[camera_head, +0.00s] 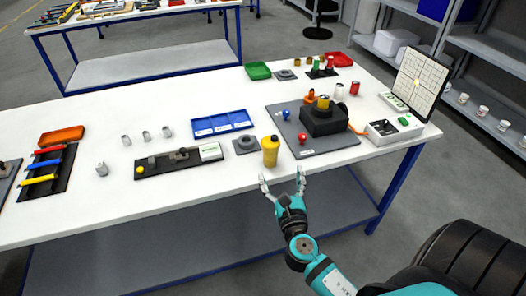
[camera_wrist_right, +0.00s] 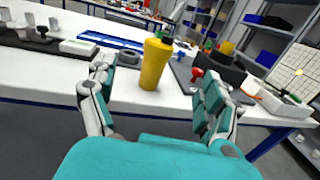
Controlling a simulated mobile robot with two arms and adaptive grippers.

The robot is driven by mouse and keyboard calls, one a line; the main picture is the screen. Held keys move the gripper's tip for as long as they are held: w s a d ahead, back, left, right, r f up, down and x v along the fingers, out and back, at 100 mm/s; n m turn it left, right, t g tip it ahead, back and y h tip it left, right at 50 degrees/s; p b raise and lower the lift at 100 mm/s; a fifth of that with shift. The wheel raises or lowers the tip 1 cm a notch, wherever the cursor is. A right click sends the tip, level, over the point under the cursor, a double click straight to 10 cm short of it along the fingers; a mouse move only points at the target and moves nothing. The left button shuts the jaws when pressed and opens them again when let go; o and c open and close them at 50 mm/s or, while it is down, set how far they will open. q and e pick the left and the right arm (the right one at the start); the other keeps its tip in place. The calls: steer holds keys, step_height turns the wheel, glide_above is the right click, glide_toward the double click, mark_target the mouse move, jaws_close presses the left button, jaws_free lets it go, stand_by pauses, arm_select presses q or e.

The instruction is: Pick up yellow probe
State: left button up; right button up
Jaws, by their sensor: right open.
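The yellow probe (camera_head: 270,151) is a yellow cylinder with a narrower top, standing upright near the front edge of the white table. It also shows in the right wrist view (camera_wrist_right: 155,63), between and beyond the fingers. My right gripper (camera_head: 282,180) is open and empty, just in front of the table's front edge, with its fingers pointing toward the probe. In the right wrist view the two fingers (camera_wrist_right: 160,95) are spread wide on either side of the probe and do not touch it. My left gripper is not in view.
A grey plate (camera_head: 330,141) with a black block and red and blue knobs lies right of the probe. A grey ring fixture (camera_head: 245,144) and a blue tray (camera_head: 222,123) are to its left. A black rail (camera_head: 160,167) lies farther left. The table's front edge is close.

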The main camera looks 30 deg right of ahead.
steer(key=p, duration=0.1)
glide_toward(270, 143)
steer(key=x, duration=0.3)
steer(key=f+x, duration=0.1)
steer(key=x, duration=0.1)
steer(key=shift+d, duration=0.25)
steer(key=shift+w+d, duration=0.3)
steer(key=shift+w, duration=0.2)
steer(key=x, duration=0.5)
steer(key=shift+w+a+f+p, duration=0.1)
steer(key=shift+w+f+p, duration=0.05)
steer(key=shift+f+p, duration=0.2)
steer(key=shift+r, duration=0.1)
steer(key=shift+c, duration=1.1)
steer(key=c, duration=1.1)
steer(key=shift+r, duration=0.1)
steer(key=shift+c, duration=0.2)
